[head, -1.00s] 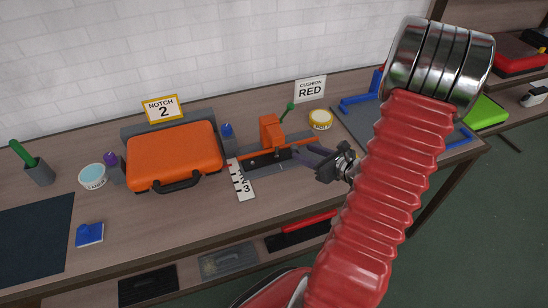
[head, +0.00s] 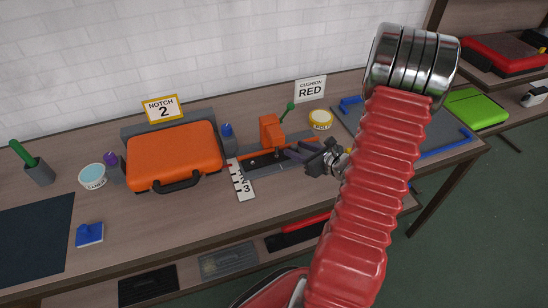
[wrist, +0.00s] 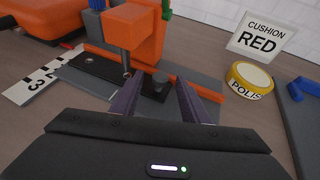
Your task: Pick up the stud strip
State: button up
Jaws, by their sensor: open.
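The dark strip that appears to be the stud strip (wrist: 103,70) lies on a grey plate along an orange fence, under an orange press. A dark upright stud (wrist: 160,82) stands at its right end. In the head view the strip (head: 256,160) shows only in part, left of my gripper. My gripper (wrist: 157,88) is open, with its two purple-grey fingers on either side of the stud. I cannot tell whether they touch it. In the head view my gripper (head: 294,151) is at the right end of the fixture.
The orange press (head: 270,132) with a green-knobbed lever rises close by. A numbered white scale (head: 240,180) and an orange case (head: 174,155) are to the left.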

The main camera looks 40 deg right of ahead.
grip_shut()
dwell(0.6)
jog(key=shift+r, duration=0.15)
jog(key=shift+r, duration=1.2)
jog(key=s, duration=1.2)
jog(key=s+d, duration=0.1)
jog(key=s, duration=0.5)
jog(key=shift+r, duration=0.4)
